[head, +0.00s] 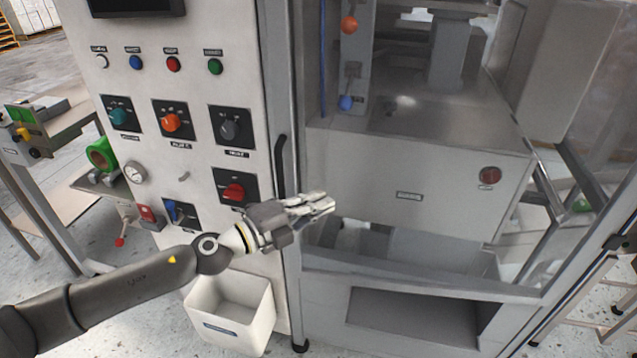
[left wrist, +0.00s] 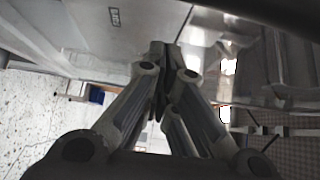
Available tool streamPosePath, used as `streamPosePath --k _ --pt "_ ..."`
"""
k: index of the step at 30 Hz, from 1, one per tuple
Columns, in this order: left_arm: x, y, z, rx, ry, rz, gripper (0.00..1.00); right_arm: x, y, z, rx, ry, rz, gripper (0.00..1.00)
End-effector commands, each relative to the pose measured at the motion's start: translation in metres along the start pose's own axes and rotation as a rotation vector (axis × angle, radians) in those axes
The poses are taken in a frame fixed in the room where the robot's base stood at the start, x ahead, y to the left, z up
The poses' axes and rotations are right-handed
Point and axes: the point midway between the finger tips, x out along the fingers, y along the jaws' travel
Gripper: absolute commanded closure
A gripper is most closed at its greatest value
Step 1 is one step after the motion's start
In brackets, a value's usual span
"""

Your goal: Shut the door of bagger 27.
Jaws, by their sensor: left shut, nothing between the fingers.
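The bagger is a tall machine with a light control panel (head: 185,85) on the left and a framed bay on the right. A black upright handle (head: 281,165) sits on the grey upright (head: 287,235) beside the panel. Clear panes and grey framing surround the bay; I cannot tell how far the door stands from its frame. My left gripper (head: 328,205) is shut and empty, just right of and below the handle, in front of the bay. In the left wrist view its fingers (left wrist: 160,58) meet before a pale labelled surface. My right gripper is out of view.
A steel box (head: 420,180) with a red round fitting fills the bay. A white bin (head: 232,308) stands on the floor below the panel. A green roll (head: 101,154) is at the left, and a ladder-like frame (head: 590,290) is at the lower right.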

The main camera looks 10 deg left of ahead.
Motion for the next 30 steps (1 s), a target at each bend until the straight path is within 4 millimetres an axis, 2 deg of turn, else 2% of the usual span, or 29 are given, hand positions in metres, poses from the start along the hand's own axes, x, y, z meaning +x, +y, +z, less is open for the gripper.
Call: streamPosePath --k 1,6,21,26,30 --pt "0.005 0.001 0.008 0.002 -0.005 -0.001 1.0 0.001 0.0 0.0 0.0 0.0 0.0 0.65" --pt "0.016 0.002 0.02 0.001 -0.004 -0.001 1.0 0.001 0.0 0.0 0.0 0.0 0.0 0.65" --pt "0.021 0.002 0.025 0.0 -0.003 0.0 1.0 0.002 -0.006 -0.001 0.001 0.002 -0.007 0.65" --pt "0.032 0.008 0.036 0.005 0.012 0.001 1.0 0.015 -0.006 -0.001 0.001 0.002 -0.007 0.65" --pt "0.051 0.012 0.056 0.007 0.045 0.003 1.0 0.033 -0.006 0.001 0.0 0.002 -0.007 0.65"
